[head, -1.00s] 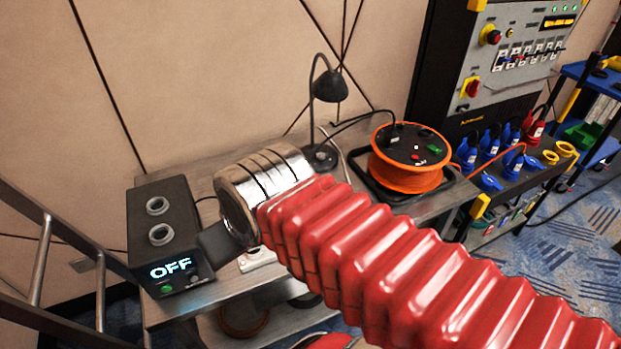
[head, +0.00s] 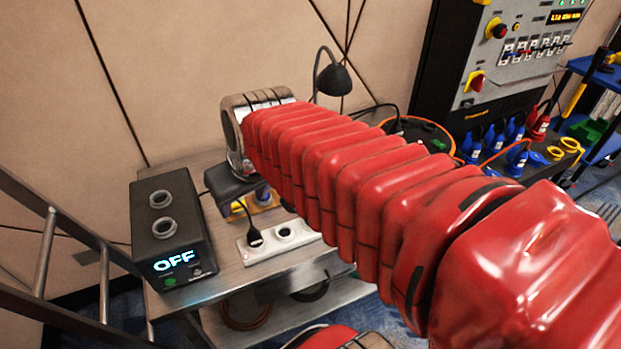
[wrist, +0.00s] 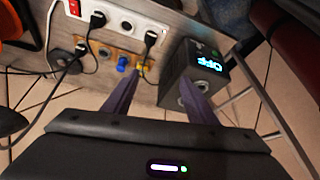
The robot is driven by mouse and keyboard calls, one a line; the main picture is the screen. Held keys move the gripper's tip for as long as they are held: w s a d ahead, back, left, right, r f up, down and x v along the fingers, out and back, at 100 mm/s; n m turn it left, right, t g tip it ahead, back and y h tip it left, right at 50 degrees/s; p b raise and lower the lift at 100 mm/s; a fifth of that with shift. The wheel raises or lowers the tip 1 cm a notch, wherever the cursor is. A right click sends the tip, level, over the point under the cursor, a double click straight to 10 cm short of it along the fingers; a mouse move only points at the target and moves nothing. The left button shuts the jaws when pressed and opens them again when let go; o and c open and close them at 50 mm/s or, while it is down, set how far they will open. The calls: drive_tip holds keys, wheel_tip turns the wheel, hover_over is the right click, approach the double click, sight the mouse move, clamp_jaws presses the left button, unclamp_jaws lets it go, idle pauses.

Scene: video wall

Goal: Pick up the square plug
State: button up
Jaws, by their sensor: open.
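A white power strip (head: 287,240) lies on the metal bench, with a black plug (head: 254,237) standing in it; the wrist view shows black plugs (wrist: 97,20) and (wrist: 150,38) in it. Beside it is an orange-yellow socket board (head: 262,203) with a blue plug (wrist: 122,63) and a small yellow piece (wrist: 142,71). I cannot tell for sure which plug is the square one. My gripper (wrist: 162,80) is open and seems empty, its two dark fingers apart above the bench between the board and the black box. In the head view my arm hides much of the bench.
A black box (head: 172,225) with two round sockets and a lit "OFF" display stands at the bench's left end. A desk lamp (head: 332,75) and an orange cable reel (head: 432,128) are behind my arm. A ladder (head: 48,250) stands at left. Thin black cables cross the bench.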

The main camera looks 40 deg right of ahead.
drive_tip(key=w+d+f+m, duration=0.1)
drive_tip(key=w+d+f, duration=0.1)
drive_tip(key=w+d, duration=0.4)
drive_tip(key=w+d+f, duration=0.3)
drive_tip(key=w+d, duration=0.1)
drive_tip(key=d, duration=0.5)
drive_tip(key=w+d+f, duration=0.1)
drive_tip(key=d+f, duration=0.3)
drive_tip(key=d, duration=0.3)
drive_tip(key=w+d+f+m+g+h, duration=0.1)
drive_tip(key=d+f, duration=0.3)
drive_tip(key=d, duration=0.4)
drive_tip(key=shift+w+d+m, duration=0.15)
drive_tip(key=shift+w+m, duration=0.05)
drive_tip(key=shift+m, duration=0.1)
drive_tip(key=a+x, duration=0.1)
drive_tip(key=x, duration=0.7)
drive_tip(key=shift+w+d+f, duration=0.15)
drive_tip(key=shift+d+f, duration=0.1)
drive_tip(key=shift+d, duration=0.3)
drive_tip(key=shift+f, duration=0.1)
drive_tip(key=shift+d+x, duration=0.15)
drive_tip(key=shift+x, duration=1.1)
drive_tip(key=shift+d+x, duration=0.15)
drive_tip(key=shift+x, duration=1.1)
